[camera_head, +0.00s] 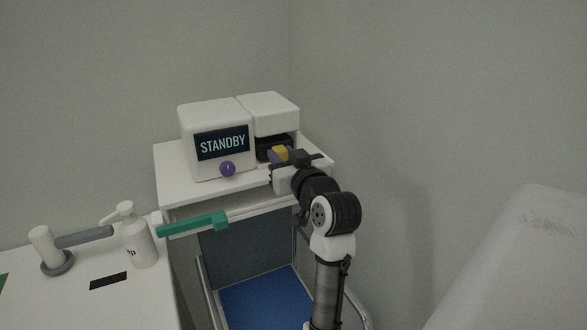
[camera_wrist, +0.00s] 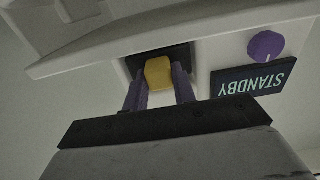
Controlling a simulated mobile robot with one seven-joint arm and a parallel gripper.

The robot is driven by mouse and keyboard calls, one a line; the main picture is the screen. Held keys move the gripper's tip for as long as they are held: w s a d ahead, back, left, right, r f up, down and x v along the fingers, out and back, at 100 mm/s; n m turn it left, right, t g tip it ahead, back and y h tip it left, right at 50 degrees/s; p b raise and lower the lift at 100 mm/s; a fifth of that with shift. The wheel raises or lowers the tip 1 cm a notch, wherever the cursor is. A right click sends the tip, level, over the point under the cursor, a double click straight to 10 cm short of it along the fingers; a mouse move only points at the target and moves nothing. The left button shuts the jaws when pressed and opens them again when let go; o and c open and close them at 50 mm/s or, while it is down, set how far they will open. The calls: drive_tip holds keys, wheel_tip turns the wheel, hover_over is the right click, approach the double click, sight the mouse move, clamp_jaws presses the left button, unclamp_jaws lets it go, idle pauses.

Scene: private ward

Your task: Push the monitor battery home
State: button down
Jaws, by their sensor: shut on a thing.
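The white monitor (camera_head: 188,120) stands on a shelf with its screen reading STANDBY and a purple knob (camera_head: 227,169) below it. The monitor also shows upside down in the wrist view (camera_wrist: 215,62). Right of the screen, in the head view, is a dark battery bay (camera_head: 263,151). The yellow battery (camera_wrist: 158,72) is at the mouth of the bay, its near end sticking out. It also shows in the head view (camera_head: 280,152). My gripper (camera_wrist: 160,82) is shut on the battery, one purple finger on each side. The battery's far end is hidden.
A counter at left holds a pump bottle (camera_head: 138,243) and a white-and-grey stand (camera_head: 49,252). A blue-seated chair (camera_head: 265,300) is below. A pale bed (camera_head: 515,260) is at right.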

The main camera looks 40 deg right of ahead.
drive_tip(key=shift+w+r, duration=0.15)
drive_tip(key=c, duration=1.1)
unclamp_jaws()
drive_tip(key=shift+d, duration=0.1)
drive_tip(key=shift+c, duration=0.2)
drive_tip(key=shift+s+a+f, duration=0.2)
drive_tip(key=shift+s+a, duration=0.05)
drive_tip(key=shift+s, duration=0.2)
drive_tip(key=b+v, duration=0.3)
drive_tip(key=v, duration=1)
drive_tip(key=shift+r+b, duration=0.15)
drive_tip(key=shift+b, duration=0.2)
drive_tip(key=shift+w+d, duration=0.1)
